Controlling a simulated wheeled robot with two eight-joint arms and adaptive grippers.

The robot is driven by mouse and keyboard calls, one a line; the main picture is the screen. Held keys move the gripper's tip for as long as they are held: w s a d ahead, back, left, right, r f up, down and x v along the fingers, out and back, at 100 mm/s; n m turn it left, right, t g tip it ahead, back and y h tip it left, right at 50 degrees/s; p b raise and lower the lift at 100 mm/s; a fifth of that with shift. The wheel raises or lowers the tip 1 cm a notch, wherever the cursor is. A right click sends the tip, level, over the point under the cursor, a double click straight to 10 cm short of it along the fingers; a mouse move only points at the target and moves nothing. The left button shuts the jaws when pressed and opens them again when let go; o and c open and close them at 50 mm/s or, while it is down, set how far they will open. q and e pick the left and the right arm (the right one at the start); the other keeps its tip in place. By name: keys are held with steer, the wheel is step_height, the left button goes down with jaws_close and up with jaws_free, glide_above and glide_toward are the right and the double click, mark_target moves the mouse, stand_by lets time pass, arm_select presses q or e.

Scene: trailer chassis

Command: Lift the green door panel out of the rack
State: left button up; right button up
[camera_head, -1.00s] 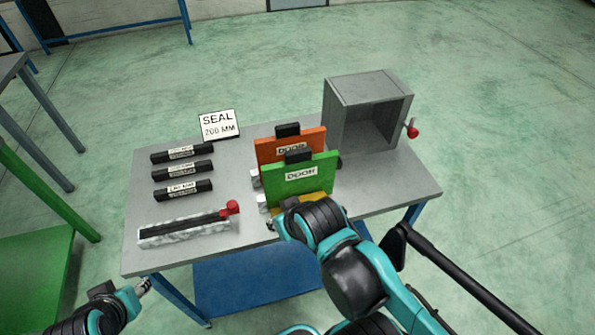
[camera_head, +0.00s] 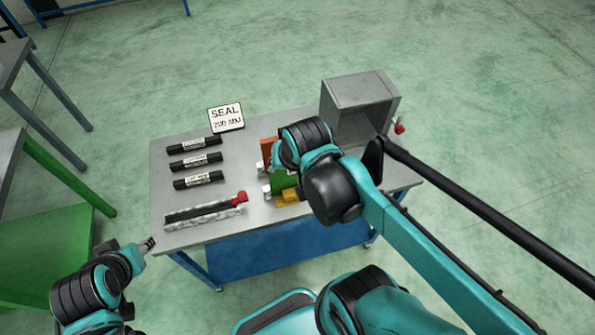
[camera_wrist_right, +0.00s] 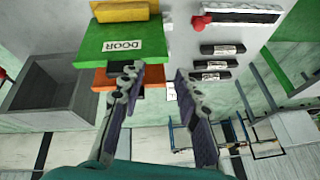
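The green door panel (camera_head: 281,182) stands in the rack on the table. My right arm covers most of it in the head view. The right wrist view shows the green panel (camera_wrist_right: 112,42) with its DOOR label and black handle, and the orange panel (camera_wrist_right: 98,80) beside it. My right gripper (camera_wrist_right: 158,73) is open, with its fingers spread near the green panel's handle edge; one finger overlaps the handle in view. I cannot tell whether they touch. My left gripper (camera_head: 147,245) is off the table's front left corner, and its finger opening is unclear.
An open grey box (camera_head: 360,100) with a red knob stands at the right of the table. Several black seal strips (camera_head: 195,162), a slotted fixture (camera_head: 205,212) and a SEAL sign (camera_head: 226,117) lie on the left.

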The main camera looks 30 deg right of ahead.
mark_target(280, 180)
steer(key=w+d+f+m+g, duration=0.1)
steer(key=w+d+f+m, duration=0.1)
steer(key=m, duration=0.2)
steer(key=w+d+f+m+g, duration=0.2)
steer(key=w+d+f+m, duration=0.1)
steer(key=m, duration=0.2)
steer(key=w+d+f+m+g, duration=0.1)
steer(key=w+d+f+m, duration=0.1)
steer(key=m, duration=0.3)
steer(key=shift+w+d+f+g, duration=0.3)
steer(key=shift+w+f+g, duration=0.1)
steer(key=shift+w, duration=0.2)
steer(key=shift+d+f+m, duration=0.2)
steer(key=shift+f+m, duration=0.1)
steer(key=shift+m, duration=0.2)
steer(key=shift+w+d+f, duration=0.1)
steer(key=shift+d+f, duration=0.05)
steer(key=shift+f, duration=0.15)
step_height(280, 180, down, 8)
steer(key=b, duration=0.1)
steer(key=shift+s+r+m+b, duration=0.15)
steer(key=shift+s+m+b, duration=0.05)
steer(key=shift+m+b, duration=0.15)
steer(key=shift+d, duration=0.1)
jaws_close()
